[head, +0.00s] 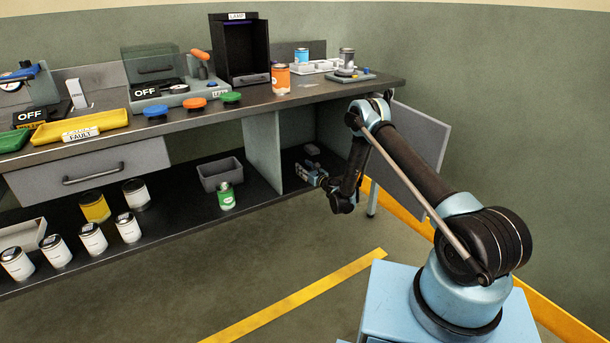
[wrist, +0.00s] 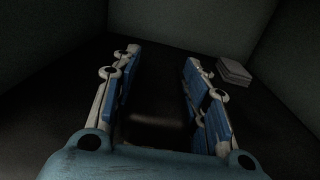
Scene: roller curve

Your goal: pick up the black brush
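My gripper (wrist: 160,62) is open in the wrist view, with its two blue-padded fingers spread apart. In the head view my gripper (head: 304,174) is inside the lower right compartment of the bench. No black brush shows clearly in either view. A dim, slightly lighter brown patch (wrist: 155,121) shows between the fingers near the palm, and I cannot tell whether it is the brush or floor. The compartment is very dark, so a black thing there is hard to make out.
Compartment walls stand on both sides, including the left divider (head: 262,150). An opened grey door (head: 418,150) hangs at right. A grey bin (head: 219,176) and green can (head: 226,197) stand left.

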